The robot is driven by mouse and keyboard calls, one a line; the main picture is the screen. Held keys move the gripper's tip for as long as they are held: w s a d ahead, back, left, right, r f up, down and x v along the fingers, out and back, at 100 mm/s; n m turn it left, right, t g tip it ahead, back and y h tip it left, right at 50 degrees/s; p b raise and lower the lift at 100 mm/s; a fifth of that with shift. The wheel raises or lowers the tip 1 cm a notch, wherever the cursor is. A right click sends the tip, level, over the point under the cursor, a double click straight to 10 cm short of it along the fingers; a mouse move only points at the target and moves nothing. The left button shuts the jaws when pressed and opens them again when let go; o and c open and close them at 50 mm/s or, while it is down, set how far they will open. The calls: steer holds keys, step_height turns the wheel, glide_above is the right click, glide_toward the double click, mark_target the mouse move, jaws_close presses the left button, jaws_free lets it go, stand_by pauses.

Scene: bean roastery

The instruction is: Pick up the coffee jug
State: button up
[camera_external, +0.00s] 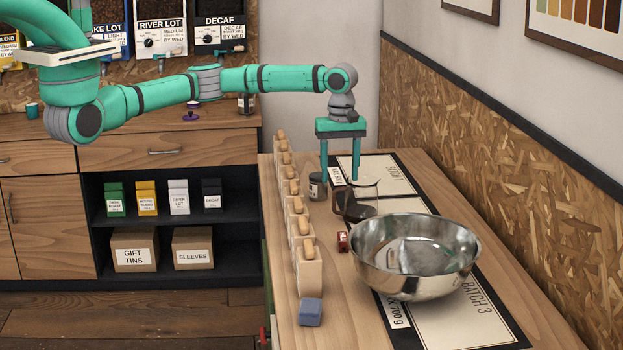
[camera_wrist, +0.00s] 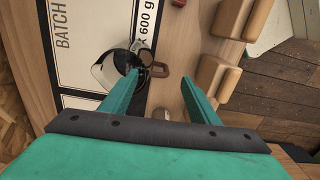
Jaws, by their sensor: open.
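In the wrist view the jug (camera_wrist: 107,72) lies left of the space between my fingers, partly behind the left finger. A brown loop (camera_wrist: 161,70), seemingly its handle, points into that space. My gripper (camera_external: 339,181) points down, open and empty, above and just behind the jug. The right fingertip overlaps the jug's rim in the external view; I cannot tell whether they touch. The open fingers (camera_wrist: 160,80) also show in the wrist view.
A large steel bowl (camera_external: 415,255) stands in front of the jug. A small dark jar (camera_external: 317,187) stands left of it, and a small red item (camera_external: 343,242) lies nearby. Wooden holders (camera_external: 309,268) line the table's left edge, with a blue block (camera_external: 311,312) at the front.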

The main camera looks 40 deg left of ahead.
mark_target(340, 189)
steer(key=f, duration=0.6)
steer(key=shift+w+a+f, duration=0.1)
steer(key=shift+w+f, duration=0.1)
steer(key=shift+w, duration=0.05)
steer(key=shift+c, duration=0.2)
steer(key=shift+r, duration=0.1)
jaws_close()
steer(key=shift+r, duration=0.15)
